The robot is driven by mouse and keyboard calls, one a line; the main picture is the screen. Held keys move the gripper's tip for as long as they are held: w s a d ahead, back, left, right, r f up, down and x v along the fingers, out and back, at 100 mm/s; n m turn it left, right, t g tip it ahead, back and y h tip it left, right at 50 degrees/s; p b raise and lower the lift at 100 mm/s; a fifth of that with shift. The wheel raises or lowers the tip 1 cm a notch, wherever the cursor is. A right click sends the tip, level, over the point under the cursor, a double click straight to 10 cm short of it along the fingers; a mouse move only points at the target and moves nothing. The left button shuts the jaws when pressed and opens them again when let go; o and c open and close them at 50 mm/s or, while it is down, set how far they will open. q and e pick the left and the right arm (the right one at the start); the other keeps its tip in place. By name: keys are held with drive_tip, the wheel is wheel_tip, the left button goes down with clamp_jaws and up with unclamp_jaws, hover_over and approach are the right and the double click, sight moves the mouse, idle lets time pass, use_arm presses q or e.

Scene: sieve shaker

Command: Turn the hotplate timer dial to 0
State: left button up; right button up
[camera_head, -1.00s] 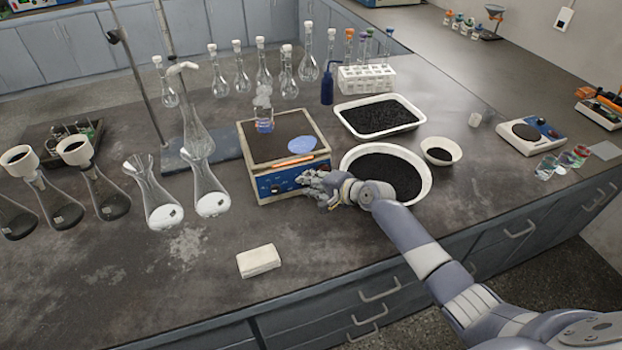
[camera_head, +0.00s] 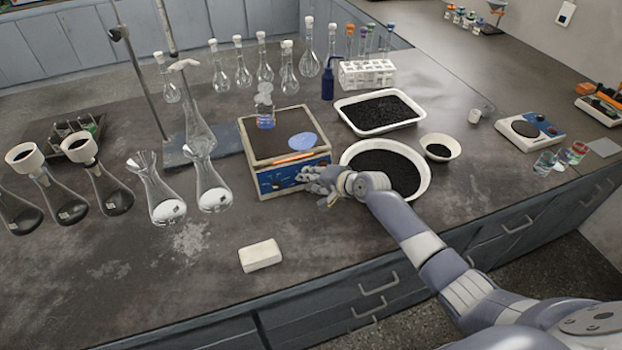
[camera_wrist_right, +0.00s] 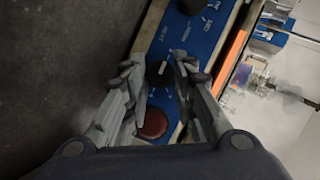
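The hotplate (camera_head: 257,152) is a box with a dark top and a blue front panel (camera_head: 272,182). My right gripper (camera_head: 312,180) is at the right end of this panel and hides part of it. In the right wrist view, the open fingers (camera_wrist_right: 158,70) stand on either side of a black dial (camera_wrist_right: 158,75) with a pale pointer line. Small gaps seem to show between fingers and dial. A second black dial (camera_wrist_right: 191,5) is at the top edge, and a red button (camera_wrist_right: 152,124) lies between the fingers. My left gripper is not in view.
A small flask (camera_head: 265,118), a blue disc (camera_head: 302,140) and an orange stick (camera_head: 296,156) are on the hotplate. A round white bowl (camera_head: 425,187) of black grains stands close behind my right gripper. The bench in front is clear except for a white block (camera_head: 260,256).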

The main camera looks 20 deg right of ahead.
drive_tip(key=o, duration=0.3)
drive_tip(key=v, duration=1.2)
drive_tip(key=shift+f, duration=0.1)
idle(0.3)
